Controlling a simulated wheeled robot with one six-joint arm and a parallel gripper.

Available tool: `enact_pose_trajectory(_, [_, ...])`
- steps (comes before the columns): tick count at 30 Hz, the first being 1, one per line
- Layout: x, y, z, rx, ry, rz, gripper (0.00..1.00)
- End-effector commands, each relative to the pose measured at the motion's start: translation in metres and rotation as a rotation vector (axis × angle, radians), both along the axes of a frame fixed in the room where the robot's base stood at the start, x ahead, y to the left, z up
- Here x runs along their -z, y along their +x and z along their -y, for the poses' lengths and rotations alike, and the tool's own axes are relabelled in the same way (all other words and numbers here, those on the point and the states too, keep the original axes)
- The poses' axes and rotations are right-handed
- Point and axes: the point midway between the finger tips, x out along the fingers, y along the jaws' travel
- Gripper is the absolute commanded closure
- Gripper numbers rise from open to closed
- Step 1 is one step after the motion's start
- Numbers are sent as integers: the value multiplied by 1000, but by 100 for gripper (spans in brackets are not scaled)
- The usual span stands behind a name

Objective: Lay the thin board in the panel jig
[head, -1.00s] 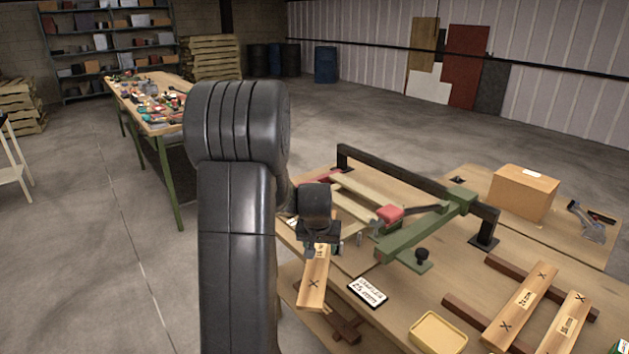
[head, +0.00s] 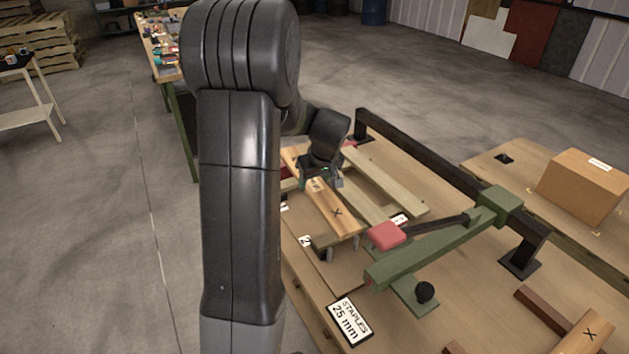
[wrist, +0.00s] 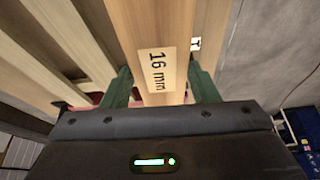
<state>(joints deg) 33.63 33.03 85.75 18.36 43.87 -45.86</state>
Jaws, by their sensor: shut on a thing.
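The thin board (head: 337,212), pale wood with an X at its near end, is in my gripper (head: 320,182). In the wrist view the board (wrist: 150,25) carries a "16 mm" label and lies between the two green fingers (wrist: 160,88). The panel jig has pale wooden rails (head: 385,182) on the bench. The board is over the jig's left part, roughly along the rails; I cannot tell whether it touches them. A green clamp arm (head: 430,250) with a red pad (head: 388,235) stands right of the board's near end. My wrist hides the board's far part.
A dark beam (head: 430,165) runs behind the jig. A "STAPLES 25 mm" card (head: 349,320) lies at the front. Another X-marked board (head: 585,333) lies at lower right, and a cardboard box (head: 585,187) stands at the back right.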

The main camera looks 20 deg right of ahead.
Motion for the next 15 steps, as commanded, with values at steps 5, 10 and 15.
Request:
enact_pose_trajectory(5, [-2, 1, 0, -61, -1, 1, 73])
enact_pose_trajectory(10, [-2, 1, 0, -65, -1, 0, 73])
enact_pose_trajectory(15, [-2, 1, 0, -64, -2, 0, 73])
